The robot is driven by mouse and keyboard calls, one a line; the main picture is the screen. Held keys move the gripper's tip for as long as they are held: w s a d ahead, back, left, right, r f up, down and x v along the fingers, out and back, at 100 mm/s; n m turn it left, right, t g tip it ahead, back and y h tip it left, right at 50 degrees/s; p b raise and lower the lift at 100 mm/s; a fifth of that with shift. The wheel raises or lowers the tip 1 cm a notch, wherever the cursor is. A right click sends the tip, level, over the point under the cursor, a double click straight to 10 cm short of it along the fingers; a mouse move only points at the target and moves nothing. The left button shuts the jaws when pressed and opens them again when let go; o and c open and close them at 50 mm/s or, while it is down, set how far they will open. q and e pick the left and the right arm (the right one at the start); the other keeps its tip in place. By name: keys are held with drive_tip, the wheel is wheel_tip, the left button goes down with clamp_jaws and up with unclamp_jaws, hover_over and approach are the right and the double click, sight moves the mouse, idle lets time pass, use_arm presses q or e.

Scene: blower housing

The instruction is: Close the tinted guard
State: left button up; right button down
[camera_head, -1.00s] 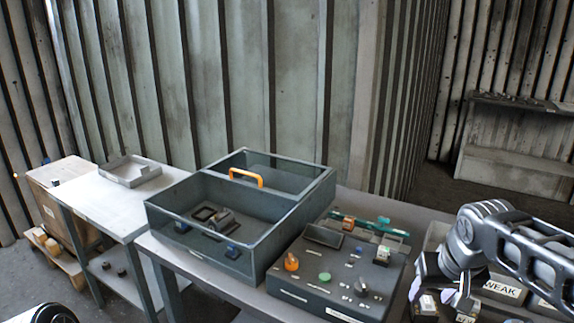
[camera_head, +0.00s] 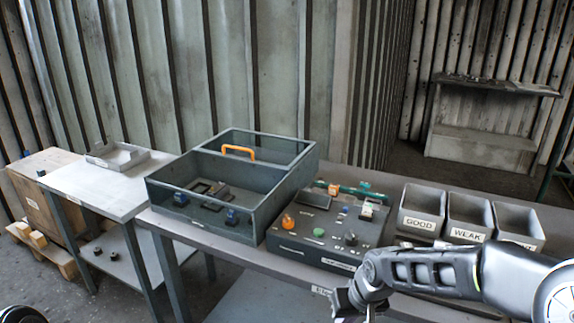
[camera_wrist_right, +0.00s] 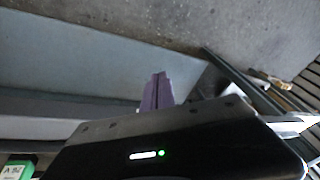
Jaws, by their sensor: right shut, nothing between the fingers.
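The tinted guard (camera_head: 262,146) is a see-through dark panel over the back part of a grey box (camera_head: 199,213). An orange handle (camera_head: 238,151) stands at the guard's front edge. The front part of the box is uncovered on top, and dark fixtures with blue parts (camera_head: 232,216) show inside. My right gripper (camera_head: 347,303) is low at the table's front edge, right of the box and apart from guard and handle. In the right wrist view its fingers (camera_wrist_right: 157,92) are together and empty. My left gripper is out of view.
A control panel (camera_head: 320,232) with an orange knob and green button stands right of the box. Grey bins (camera_head: 421,210) labelled GOOD and WEAK, and another partly hidden, stand further right. A side table with a shallow tray (camera_head: 117,156) is at left.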

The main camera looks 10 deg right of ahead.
drive_tip(key=s+a+f+g+y, duration=0.1)
drive_tip(key=s+a+f, duration=0.25)
drive_tip(key=f, duration=0.35)
drive_tip(key=s+a+f+y, duration=0.1)
drive_tip(key=s+a+f, duration=0.1)
drive_tip(key=a+f, duration=0.4)
drive_tip(key=s+a+f, duration=0.4)
drive_tip(key=s+f, duration=0.2)
drive_tip(key=s, duration=0.1)
drive_tip(key=s+a+f+g, duration=0.1)
drive_tip(key=s+a+f, duration=0.2)
drive_tip(key=s+f, duration=0.4)
drive_tip(key=shift+s+a+m+g+y, duration=0.3)
drive_tip(key=shift+s+a+m, duration=0.1)
drive_tip(key=shift+s, duration=0.4)
drive_tip(key=shift+f, duration=0.1)
